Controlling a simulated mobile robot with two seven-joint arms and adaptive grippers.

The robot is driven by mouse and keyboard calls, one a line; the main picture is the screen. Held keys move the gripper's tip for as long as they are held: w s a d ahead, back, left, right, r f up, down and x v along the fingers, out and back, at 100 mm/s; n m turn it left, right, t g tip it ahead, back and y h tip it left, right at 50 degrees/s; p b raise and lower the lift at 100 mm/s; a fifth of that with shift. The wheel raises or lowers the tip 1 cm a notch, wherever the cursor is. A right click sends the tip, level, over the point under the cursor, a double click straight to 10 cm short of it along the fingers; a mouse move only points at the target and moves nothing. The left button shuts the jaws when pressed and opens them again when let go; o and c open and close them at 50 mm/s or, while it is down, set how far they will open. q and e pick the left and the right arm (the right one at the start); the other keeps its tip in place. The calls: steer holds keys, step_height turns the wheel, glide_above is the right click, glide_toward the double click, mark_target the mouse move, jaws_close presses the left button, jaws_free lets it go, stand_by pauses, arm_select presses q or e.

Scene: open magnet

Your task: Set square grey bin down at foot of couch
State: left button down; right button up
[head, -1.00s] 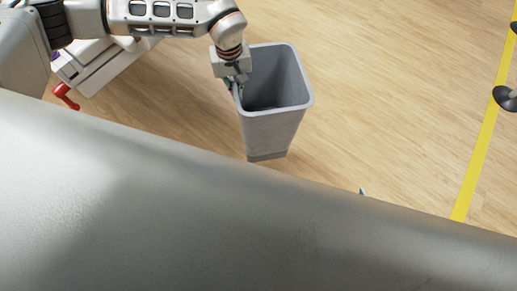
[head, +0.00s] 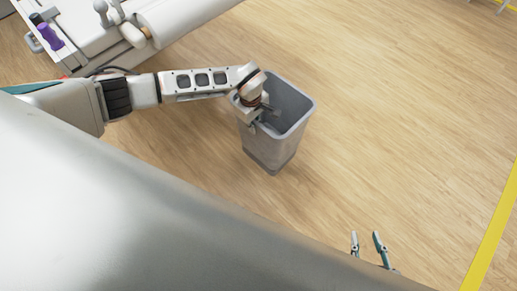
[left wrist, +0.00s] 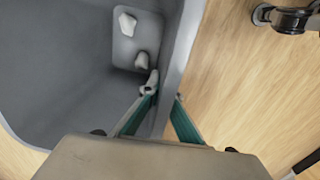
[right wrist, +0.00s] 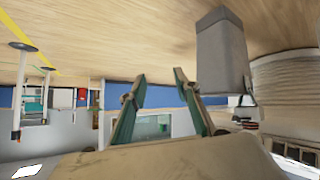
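The square grey bin (head: 268,153) hangs at the end of my left arm in the head view, slightly tilted. My left gripper (head: 258,122) is at its near-left rim. In the left wrist view the teal fingers (left wrist: 165,98) straddle the bin wall (left wrist: 178,70), shut on it; a few pale crumpled pieces (left wrist: 128,24) lie inside. The bin also shows in the inverted right wrist view (right wrist: 222,58). Whether its base touches the floor is unclear. The couch (head: 175,18), pale with a rounded end, is at upper left. My right gripper (head: 367,243) is open and empty.
A purple item (head: 48,36) and a red part (head: 63,76) are at the couch. Wooden floor (head: 400,130) is clear right of the bin. A yellow floor line (head: 494,235) runs along the right. A dark wheeled foot (left wrist: 290,18) shows in the left wrist view.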

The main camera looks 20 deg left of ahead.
mark_target(255, 144)
arm_select(q)
step_height(255, 144, down, 11)
steer(key=b, duration=0.3)
steer(key=shift+w+r, duration=0.1)
steer(key=shift+r, duration=0.1)
step_height(255, 144, down, 4)
steer(key=shift+r+b, duration=0.1)
steer(key=shift+b, duration=0.7)
steer(key=shift+f, duration=0.25)
steer(key=c, duration=2.6)
jaws_free()
steer(key=shift+f, duration=0.1)
steer(key=o, duration=0.3)
arm_select(e)
steer(key=a, duration=0.1)
steer(key=w+a, duration=0.1)
steer(key=a+y, duration=0.1)
steer(key=shift+w+r, duration=0.15)
steer(key=shift+r, duration=0.25)
